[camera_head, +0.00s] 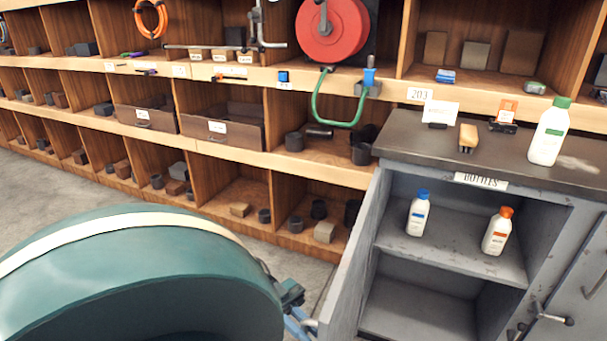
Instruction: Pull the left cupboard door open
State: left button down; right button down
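The grey cupboard (385,218) stands at the right under a dark worktop. Its left door (352,262) is swung outward, seen nearly edge-on, and the shelves inside show. My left arm, large and teal with a cream band, fills the lower left. My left gripper (302,322) is at the outer edge of the door, low in the picture, mostly hidden behind the arm. A pale handle-like piece is beside it. I cannot tell whether the fingers are shut or touch the door. My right gripper is not in view.
Inside the cupboard stand a blue-capped bottle (418,212) and an orange-capped bottle (497,231). A green-capped bottle (550,132) stands on the worktop (400,140). A closed grey panel with a lever handle (545,314) is at the right. Wooden shelving (250,155) lines the back. Grey floor (40,185) is bare at left.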

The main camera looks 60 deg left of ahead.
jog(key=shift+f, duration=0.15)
pick_arm(q)
jog(key=c, duration=1.6)
grip_release()
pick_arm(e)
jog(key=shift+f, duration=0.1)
pick_arm(q)
jog(key=shift+o, duration=0.2)
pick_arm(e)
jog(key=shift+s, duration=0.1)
pick_arm(q)
jog(key=shift+a, duration=0.15)
jog(key=s+a+b, duration=0.2)
jog(key=a+b, duration=0.1)
jog(key=a, duration=0.9)
jog(key=shift+a+b, duration=0.4)
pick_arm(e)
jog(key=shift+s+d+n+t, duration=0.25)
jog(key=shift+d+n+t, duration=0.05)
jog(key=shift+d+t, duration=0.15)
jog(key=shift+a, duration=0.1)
